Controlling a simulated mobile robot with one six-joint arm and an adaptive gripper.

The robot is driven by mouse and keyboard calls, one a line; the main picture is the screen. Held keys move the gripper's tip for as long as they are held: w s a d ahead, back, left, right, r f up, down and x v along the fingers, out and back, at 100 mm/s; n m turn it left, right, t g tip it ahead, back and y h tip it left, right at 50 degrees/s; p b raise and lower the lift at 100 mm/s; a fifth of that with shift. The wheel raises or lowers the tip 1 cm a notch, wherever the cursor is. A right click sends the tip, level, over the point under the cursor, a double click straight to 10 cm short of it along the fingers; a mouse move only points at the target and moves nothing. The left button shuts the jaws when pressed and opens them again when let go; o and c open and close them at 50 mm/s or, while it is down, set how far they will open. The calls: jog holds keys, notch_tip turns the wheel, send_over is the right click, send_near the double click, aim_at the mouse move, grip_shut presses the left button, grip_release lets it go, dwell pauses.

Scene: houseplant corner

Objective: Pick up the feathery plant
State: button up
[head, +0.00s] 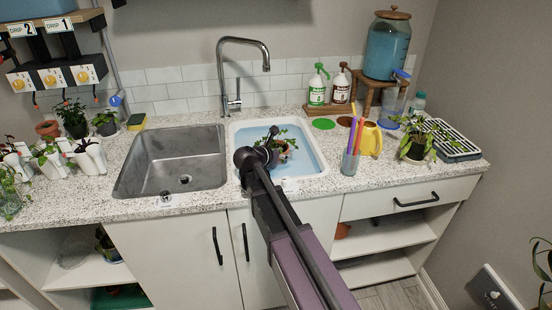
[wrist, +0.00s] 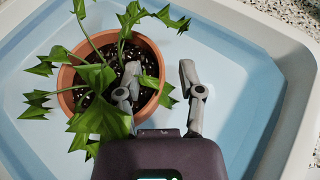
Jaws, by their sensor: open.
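A plant with jagged, deeply lobed green leaves (wrist: 100,115) grows in a round terracotta pot (wrist: 68,75). It stands in the light-blue right basin, and also shows in the head view (head: 287,143), partly hidden by my arm. I cannot tell for certain that it is the feathery one. My gripper (wrist: 160,78) is open at the pot's right side. In the wrist view one finger is over the soil and the other is outside the pot, with the rim between them. I cannot tell whether either finger touches the pot.
The blue basin (head: 314,163) has a raised white rim. A steel sink (head: 150,163) with a tall faucet (head: 221,75) is to its left. A pen cup (head: 349,163), yellow watering can (head: 371,140) and another potted plant (head: 416,151) stand right. Several small plants line the left counter.

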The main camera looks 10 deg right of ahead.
jog(key=shift+c, duration=0.2)
grip_shut()
jog(key=shift+r, duration=0.15)
dwell(0.4)
notch_tip(320, 180, up, 10)
jog(key=p, duration=1)
dwell(0.6)
